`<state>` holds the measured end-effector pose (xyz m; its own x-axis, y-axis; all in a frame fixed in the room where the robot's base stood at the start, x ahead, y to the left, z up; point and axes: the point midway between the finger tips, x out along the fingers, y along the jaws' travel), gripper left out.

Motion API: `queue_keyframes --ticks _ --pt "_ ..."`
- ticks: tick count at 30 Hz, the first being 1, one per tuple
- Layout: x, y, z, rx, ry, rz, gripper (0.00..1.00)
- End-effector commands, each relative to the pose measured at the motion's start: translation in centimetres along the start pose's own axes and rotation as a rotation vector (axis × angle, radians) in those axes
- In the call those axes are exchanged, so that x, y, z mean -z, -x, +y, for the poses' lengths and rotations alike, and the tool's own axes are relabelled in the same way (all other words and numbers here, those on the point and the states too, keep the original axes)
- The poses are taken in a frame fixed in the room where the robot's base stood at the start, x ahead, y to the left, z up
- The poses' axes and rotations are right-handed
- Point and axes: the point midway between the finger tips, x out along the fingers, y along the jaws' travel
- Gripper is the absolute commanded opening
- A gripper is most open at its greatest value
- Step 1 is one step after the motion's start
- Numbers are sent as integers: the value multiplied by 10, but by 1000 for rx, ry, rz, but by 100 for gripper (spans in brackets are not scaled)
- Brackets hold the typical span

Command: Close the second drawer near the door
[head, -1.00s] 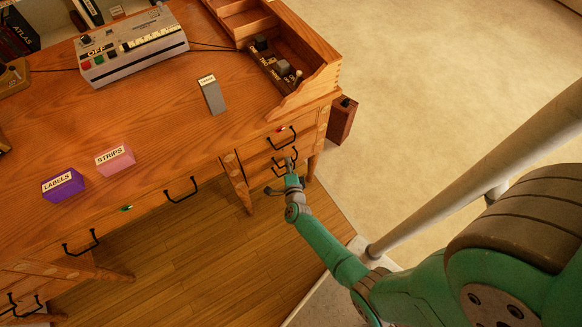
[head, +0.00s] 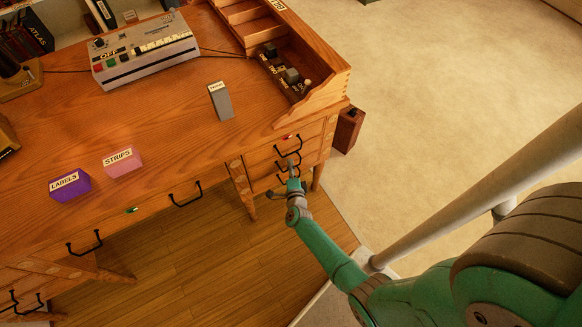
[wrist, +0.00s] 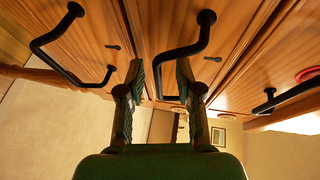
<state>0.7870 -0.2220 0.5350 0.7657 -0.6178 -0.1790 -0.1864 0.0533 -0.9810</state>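The wooden desk has a stack of drawers at its right end. The upper drawer (head: 266,153) has a black handle and a small red mark. A lower drawer (head: 263,176) sits beneath it, its handle partly hidden by my gripper (head: 292,176). I cannot tell clearly how far that drawer stands out. In the wrist view my gripper (wrist: 160,65) has its two fingers apart, close to the drawer fronts. A black bar handle (wrist: 184,52) runs between and behind the fingers; I cannot tell if they touch it. No door is identifiable.
Other handles (wrist: 50,38) and (wrist: 290,93) flank the fingers in the wrist view. The desktop holds a purple LABELS block (head: 70,186), a pink STRIPS block (head: 123,162), a grey block (head: 221,101) and a grey device (head: 145,50).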

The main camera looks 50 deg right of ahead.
Motion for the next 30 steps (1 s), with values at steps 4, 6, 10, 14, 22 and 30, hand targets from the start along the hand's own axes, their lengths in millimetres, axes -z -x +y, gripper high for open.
queue_keyframes --ticks 4,6,10,14,22,30 --pt "0 21 2 -2 0 -2 35" --pt "0 34 2 -2 1 -2 35" --pt "0 59 2 -3 1 -3 35" --pt "0 83 2 -3 2 -4 35" --pt "0 111 1 -3 0 -2 35" --pt "0 114 1 -2 0 0 35"
